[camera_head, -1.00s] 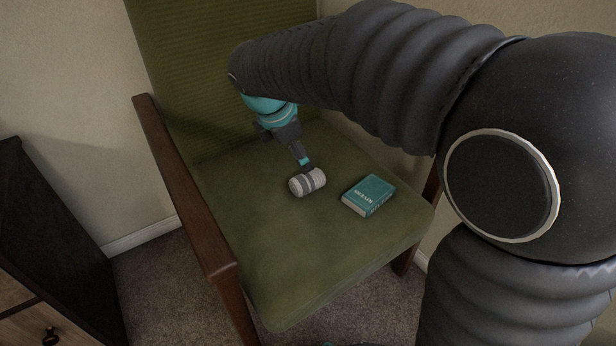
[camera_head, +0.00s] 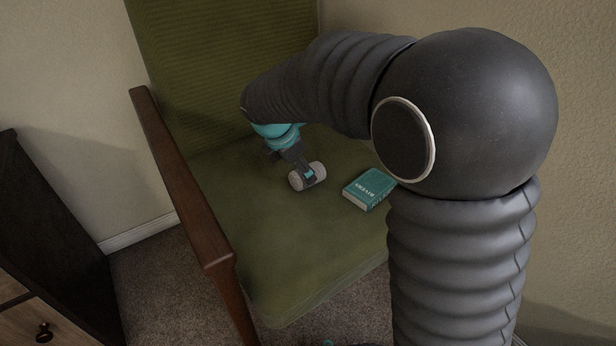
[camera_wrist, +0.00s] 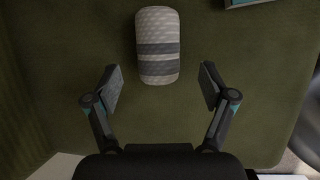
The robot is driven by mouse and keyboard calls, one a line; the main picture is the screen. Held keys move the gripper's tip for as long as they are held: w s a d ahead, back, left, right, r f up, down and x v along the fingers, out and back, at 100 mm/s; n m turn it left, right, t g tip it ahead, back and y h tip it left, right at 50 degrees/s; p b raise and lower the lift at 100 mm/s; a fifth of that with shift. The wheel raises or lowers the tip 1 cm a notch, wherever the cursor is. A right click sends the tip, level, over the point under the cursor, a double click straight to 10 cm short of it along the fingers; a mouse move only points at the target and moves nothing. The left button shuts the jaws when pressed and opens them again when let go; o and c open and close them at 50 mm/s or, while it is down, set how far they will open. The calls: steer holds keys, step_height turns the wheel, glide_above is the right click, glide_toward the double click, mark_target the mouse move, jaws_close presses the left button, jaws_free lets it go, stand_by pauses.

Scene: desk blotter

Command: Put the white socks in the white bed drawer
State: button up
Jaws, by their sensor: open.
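The white socks are a rolled bundle with grey stripes (camera_head: 296,181), lying on the green seat of an armchair. In the wrist view the sock roll (camera_wrist: 158,46) lies ahead of my gripper (camera_wrist: 161,80), roughly centred between the two fingers. My gripper is open, with a finger on each side and green seat showing between them. No white bed drawer shows in these views.
A teal book (camera_head: 370,188) lies on the seat to the right of the socks; its edge shows in the wrist view (camera_wrist: 245,3). The chair's wooden armrest (camera_head: 180,180) runs along the left. A dark cabinet with a wooden drawer front (camera_head: 22,325) stands at the lower left.

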steer(key=b+x, duration=0.1)
steer(key=x, duration=0.3)
steer(key=shift+w+f, duration=0.2)
steer(key=c, duration=1.4)
steer(key=shift+o, duration=0.2)
steer(key=shift+r, duration=0.15)
